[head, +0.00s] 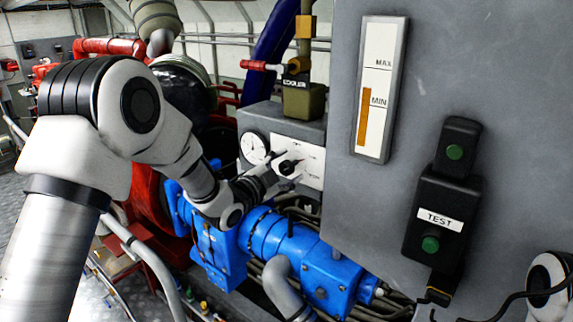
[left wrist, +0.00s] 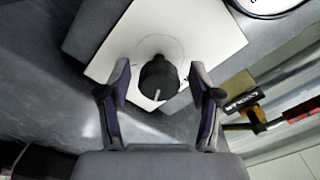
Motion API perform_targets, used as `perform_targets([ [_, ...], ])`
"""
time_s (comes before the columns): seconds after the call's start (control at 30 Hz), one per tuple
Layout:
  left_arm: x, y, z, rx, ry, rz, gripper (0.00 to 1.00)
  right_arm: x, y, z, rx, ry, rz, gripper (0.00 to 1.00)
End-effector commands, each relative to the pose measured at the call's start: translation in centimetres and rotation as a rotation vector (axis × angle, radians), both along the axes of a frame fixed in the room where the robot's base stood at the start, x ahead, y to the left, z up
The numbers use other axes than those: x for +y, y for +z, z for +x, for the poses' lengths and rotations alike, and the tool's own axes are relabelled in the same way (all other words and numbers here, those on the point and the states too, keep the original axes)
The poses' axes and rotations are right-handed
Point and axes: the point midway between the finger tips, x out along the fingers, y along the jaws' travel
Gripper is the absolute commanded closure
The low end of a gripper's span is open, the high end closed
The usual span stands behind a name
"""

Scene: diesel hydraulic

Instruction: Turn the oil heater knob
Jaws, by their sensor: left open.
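The oil heater knob (head: 289,167) is a small black dial on a white panel (head: 312,170) on the grey box. In the left wrist view the black knob (left wrist: 158,76) has a white mark pointing toward the bottom of the picture. My left gripper (left wrist: 160,82) is open, with one finger on each side of the knob and a visible gap on both sides. I cannot tell how deep the fingertips reach along the knob. In the head view my left gripper (head: 280,176) is right at the panel and partly covers it. My right gripper is not in view.
A round white gauge (head: 254,148) sits left of the panel. A red-handled valve (head: 262,65) stands above the box. Blue machinery (head: 300,255) and pipes lie below. A large grey cabinet (head: 360,205) with a level gauge and a TEST box (head: 437,220) is at the right.

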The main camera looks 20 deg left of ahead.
Motion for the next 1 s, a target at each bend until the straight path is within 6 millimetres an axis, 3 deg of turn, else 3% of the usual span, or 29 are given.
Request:
perform_targets([
  [0.07, 0.0, -0.1, 0.0, 0.000, 0.000, 0.000, 0.36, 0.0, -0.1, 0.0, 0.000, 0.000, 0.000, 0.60],
  [0.23, 0.0, -0.1, 0.0, 0.001, 0.001, 0.000, 0.93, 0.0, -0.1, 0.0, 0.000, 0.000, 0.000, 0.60],
  [0.27, 0.0, -0.1, 0.0, 0.001, 0.001, 0.000, 0.97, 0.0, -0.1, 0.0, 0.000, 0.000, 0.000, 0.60],
  [0.67, 0.0, -0.1, 0.0, 0.012, 0.000, -0.033, 0.97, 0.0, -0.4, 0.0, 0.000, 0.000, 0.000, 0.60],
  [1.0, 0.0, -0.2, 0.0, 0.078, 0.000, -0.216, 0.97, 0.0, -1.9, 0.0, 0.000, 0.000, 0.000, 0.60],
])
